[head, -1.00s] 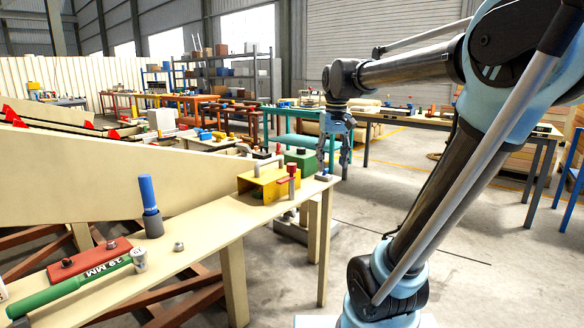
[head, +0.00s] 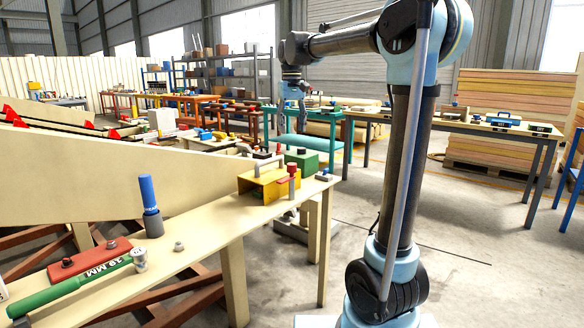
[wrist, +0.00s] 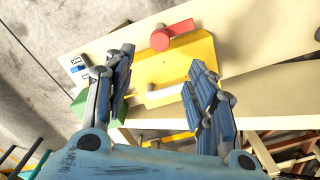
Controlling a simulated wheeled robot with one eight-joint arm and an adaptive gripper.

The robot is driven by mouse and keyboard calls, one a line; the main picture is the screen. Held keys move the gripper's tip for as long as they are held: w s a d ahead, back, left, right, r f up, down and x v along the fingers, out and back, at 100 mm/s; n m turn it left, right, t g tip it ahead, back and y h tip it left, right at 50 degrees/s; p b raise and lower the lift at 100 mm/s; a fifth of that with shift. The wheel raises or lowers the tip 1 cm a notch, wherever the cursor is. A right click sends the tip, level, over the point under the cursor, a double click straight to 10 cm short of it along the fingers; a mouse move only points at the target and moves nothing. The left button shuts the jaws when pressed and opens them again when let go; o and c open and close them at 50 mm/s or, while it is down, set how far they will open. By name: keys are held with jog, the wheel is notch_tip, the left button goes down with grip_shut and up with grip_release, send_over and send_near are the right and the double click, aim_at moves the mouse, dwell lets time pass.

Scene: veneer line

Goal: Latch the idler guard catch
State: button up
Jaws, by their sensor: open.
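A yellow guard (head: 258,187) sits on the near bench with a red catch lever (head: 284,180) at its front right edge. In the wrist view the yellow guard (wrist: 175,68) lies below my gripper, and the red lever (wrist: 176,32) is at its far edge, pointing right. A pale bar (wrist: 166,93) crosses the guard between my fingers. My gripper (wrist: 162,62) is open and empty, its fingertips apart from the lever. In the head view my gripper (head: 303,106) hangs above and beyond the guard in the picture.
A green block (head: 301,160) stands just behind the guard, and a small grey device (head: 323,176) lies at the bench corner. A blue-handled upright tool (head: 149,195), a red block (head: 90,260) and a green cylinder (head: 75,288) are on the bench's left part.

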aim_at(292, 164)
notch_tip(292, 164, down, 15)
jog(key=shift+f, duration=0.1)
dwell(0.4)
jog(key=shift+c, duration=0.2)
grip_shut()
jog(key=shift+d, duration=0.1)
